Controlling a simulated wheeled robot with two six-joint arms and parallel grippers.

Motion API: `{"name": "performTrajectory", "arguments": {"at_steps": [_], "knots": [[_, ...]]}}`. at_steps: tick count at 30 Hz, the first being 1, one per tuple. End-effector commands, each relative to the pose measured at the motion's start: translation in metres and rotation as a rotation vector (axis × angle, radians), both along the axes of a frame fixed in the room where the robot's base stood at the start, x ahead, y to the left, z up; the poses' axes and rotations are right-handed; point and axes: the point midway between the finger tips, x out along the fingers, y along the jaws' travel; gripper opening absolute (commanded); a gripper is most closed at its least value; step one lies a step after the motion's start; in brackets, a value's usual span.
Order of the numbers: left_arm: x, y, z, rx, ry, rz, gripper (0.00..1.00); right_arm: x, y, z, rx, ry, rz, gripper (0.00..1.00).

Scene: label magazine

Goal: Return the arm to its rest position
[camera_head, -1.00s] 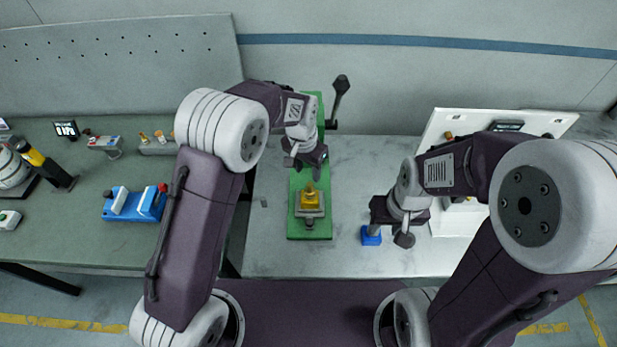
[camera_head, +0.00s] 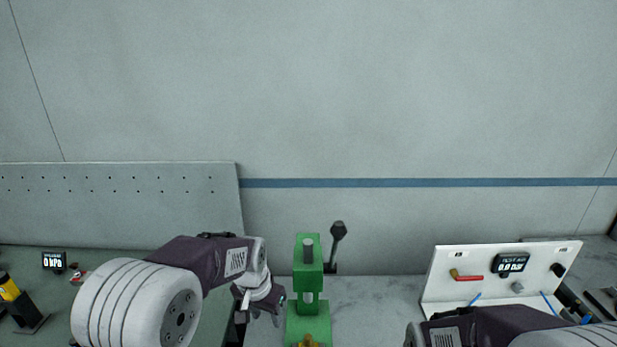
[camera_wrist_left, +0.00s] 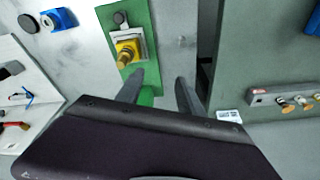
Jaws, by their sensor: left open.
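My left gripper (camera_head: 262,308) is open and empty, left of the green press (camera_head: 307,262) in the head view. In the left wrist view its two fingers (camera_wrist_left: 158,92) are apart with nothing between them. The green base shows behind them, with a yellow part (camera_wrist_left: 127,52) in a metal holder on it. The yellow part shows only at the bottom edge of the head view (camera_head: 308,342). My right arm enters at the lower right of the head view; its gripper is below the frame.
A white panel (camera_head: 440,280) with a small display (camera_head: 510,264) stands behind my right arm. The press lever (camera_head: 337,240) sticks up on its right. A perforated board (camera_head: 120,215) stands at the left. A blue block (camera_wrist_left: 60,20) lies on the table.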

Motion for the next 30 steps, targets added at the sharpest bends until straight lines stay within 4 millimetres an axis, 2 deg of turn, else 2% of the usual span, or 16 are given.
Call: {"name": "performTrajectory", "arguments": {"at_steps": [1,3,6,9,12,30], "knots": [[-0.023,0.023,-0.011,-0.002,0.003,0.062,0.44,0.000,0.000,-0.017,0.000,0.000,0.000,0.41],[-0.059,0.048,-0.020,-0.004,0.016,0.145,0.44,0.000,0.000,-0.024,0.000,0.000,0.000,0.41],[-0.112,0.069,-0.038,-0.008,0.045,0.252,0.44,0.000,0.000,-0.030,0.000,0.000,0.000,0.41],[-0.156,0.075,-0.055,-0.008,0.086,0.320,0.44,0.000,0.000,-0.029,0.000,0.000,0.000,0.41],[-0.181,0.075,-0.068,-0.006,0.122,0.358,0.44,0.000,0.000,-0.028,0.000,-0.001,0.000,0.41],[-0.176,0.075,-0.069,-0.015,0.102,0.396,0.44,0.000,0.000,-0.028,0.000,0.000,0.000,0.41]]}}
